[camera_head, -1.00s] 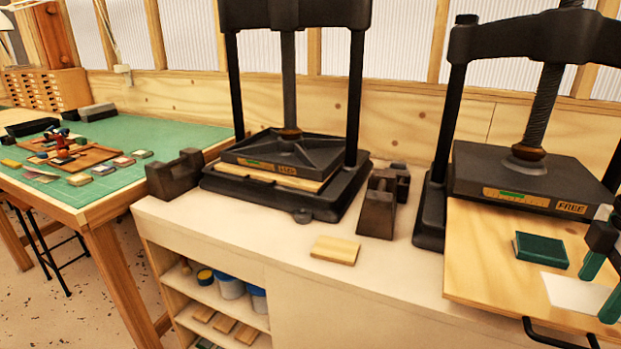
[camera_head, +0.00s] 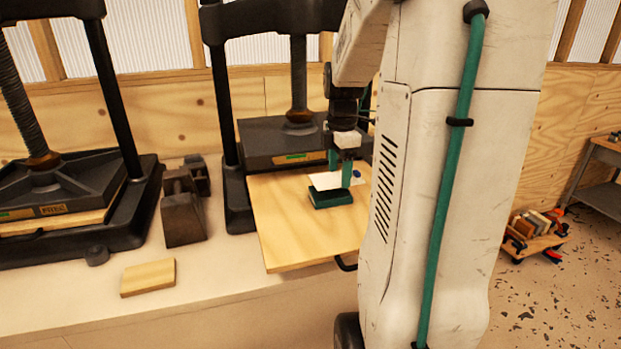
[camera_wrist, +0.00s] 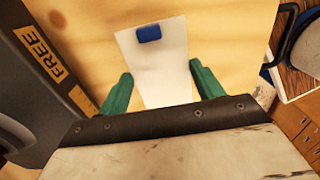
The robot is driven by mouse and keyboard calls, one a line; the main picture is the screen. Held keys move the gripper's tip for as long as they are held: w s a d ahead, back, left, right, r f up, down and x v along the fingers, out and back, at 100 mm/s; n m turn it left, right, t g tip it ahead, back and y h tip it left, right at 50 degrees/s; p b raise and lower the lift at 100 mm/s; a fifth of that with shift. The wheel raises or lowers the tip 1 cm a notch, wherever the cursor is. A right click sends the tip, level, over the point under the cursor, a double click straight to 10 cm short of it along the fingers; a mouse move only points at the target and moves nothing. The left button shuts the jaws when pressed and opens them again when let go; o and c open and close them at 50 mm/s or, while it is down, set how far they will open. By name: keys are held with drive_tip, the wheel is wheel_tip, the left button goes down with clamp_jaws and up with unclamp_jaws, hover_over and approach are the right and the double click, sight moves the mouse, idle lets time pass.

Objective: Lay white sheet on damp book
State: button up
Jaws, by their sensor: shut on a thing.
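The white sheet (camera_head: 324,181) is level between the green fingers of my gripper (camera_head: 341,170), which is shut on it. The dark green book (camera_head: 331,198) lies on a wooden board (camera_head: 285,225), directly under the sheet in the head view. I cannot tell whether the sheet touches it. In the wrist view the sheet (camera_wrist: 160,62) runs out between the fingers of my gripper (camera_wrist: 163,84). The book is hidden in the wrist view.
A black press with its platen (camera_head: 280,142) stands just behind the board. Its "FREE" label (camera_wrist: 42,55) is close on the left in the wrist view. Another press (camera_head: 60,195), dark weights (camera_head: 182,212) and a small wooden block (camera_head: 148,278) stand to the left on the bench.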

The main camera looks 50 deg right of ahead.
sight(339, 178)
drive_tip(key=shift+w+d+f, duration=0.15)
drive_tip(key=shift+f, duration=1.65)
drive_tip(key=shift+f, duration=0.2)
drive_tip(key=o, duration=0.9)
drive_tip(key=shift+o, duration=0.2)
drive_tip(key=shift+r, duration=0.1)
